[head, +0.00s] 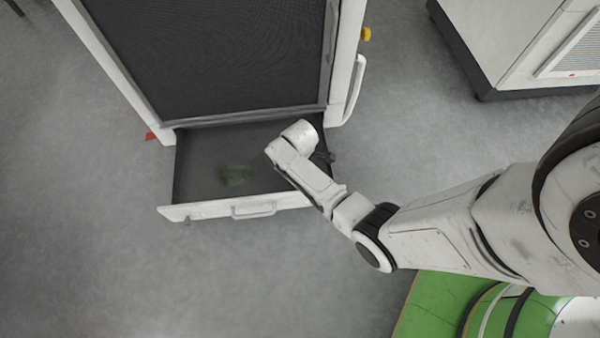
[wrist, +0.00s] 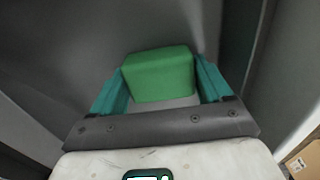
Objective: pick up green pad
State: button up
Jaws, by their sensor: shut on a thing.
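The green pad (wrist: 160,77) is a block with a matte green top, seen in the wrist view. My gripper (wrist: 159,68) has its two teal fingers on either side of the pad and is shut on it. In the head view my wrist is over the right part of the open grey drawer (head: 203,160), and the fingers are hidden behind it. A dim green patch (head: 237,175) shows on the left part of the drawer floor; I cannot tell whether it is another pad.
The drawer has a white front with a handle (head: 254,210) and sits below a cabinet with a dark screen (head: 210,55). A white door handle (head: 354,90) is at the cabinet's right. Another white unit (head: 520,45) stands at upper right. Floor in front is clear.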

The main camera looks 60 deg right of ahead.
notch_tip(320, 180, up, 10)
jog(key=p, duration=0.6)
